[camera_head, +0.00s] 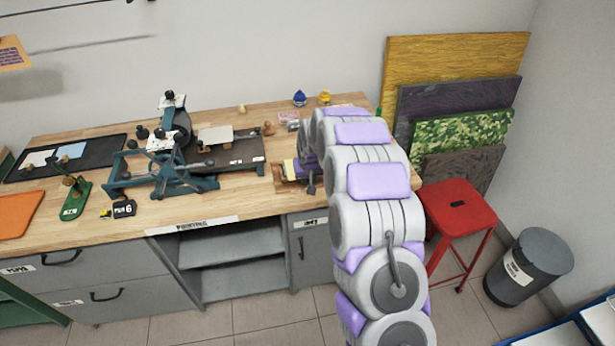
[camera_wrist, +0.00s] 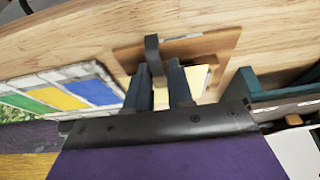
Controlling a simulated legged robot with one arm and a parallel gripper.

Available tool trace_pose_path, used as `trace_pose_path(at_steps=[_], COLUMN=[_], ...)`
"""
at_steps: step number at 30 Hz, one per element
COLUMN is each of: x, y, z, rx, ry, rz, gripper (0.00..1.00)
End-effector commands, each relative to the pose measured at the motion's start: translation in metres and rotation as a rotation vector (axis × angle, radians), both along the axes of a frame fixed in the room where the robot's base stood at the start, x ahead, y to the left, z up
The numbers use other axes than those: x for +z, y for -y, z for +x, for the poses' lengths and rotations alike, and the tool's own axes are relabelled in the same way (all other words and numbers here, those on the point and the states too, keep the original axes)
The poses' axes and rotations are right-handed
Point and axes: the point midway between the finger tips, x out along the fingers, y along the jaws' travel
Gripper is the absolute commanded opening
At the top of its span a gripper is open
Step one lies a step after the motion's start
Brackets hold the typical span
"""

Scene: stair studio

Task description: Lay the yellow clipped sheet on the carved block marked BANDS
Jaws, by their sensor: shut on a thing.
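In the wrist view, my gripper (camera_wrist: 160,72) is shut on the dark upright clip (camera_wrist: 152,47) of a pale yellow sheet (camera_wrist: 196,80). The fingers hide part of the sheet. The sheet is over or on a brown wooden board (camera_wrist: 222,43); I cannot tell whether they touch. In the head view, my gripper (camera_head: 306,172) is low at the bench's right end, by a brown edge (camera_head: 284,187), and my arm hides much of that spot. No BANDS marking is readable, so I cannot confirm that the board is the carved block.
A panel with green, yellow and blue bands (camera_wrist: 62,96) lies left in the wrist view. In the head view, a teal press (camera_head: 165,175) and a dark plate (camera_head: 236,155) stand left of my gripper. A red stool (camera_head: 458,205) and grey bin (camera_head: 528,268) stand right of the bench.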

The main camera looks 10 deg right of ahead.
Motion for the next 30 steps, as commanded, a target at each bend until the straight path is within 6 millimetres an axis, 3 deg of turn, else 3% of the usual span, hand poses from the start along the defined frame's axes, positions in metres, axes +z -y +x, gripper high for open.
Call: trace_pose_path(at_steps=[30], x=[-0.001], y=[-0.013], z=[0.0], rx=[0.0], ry=[0.0], rz=[0.0], gripper=[0.0])
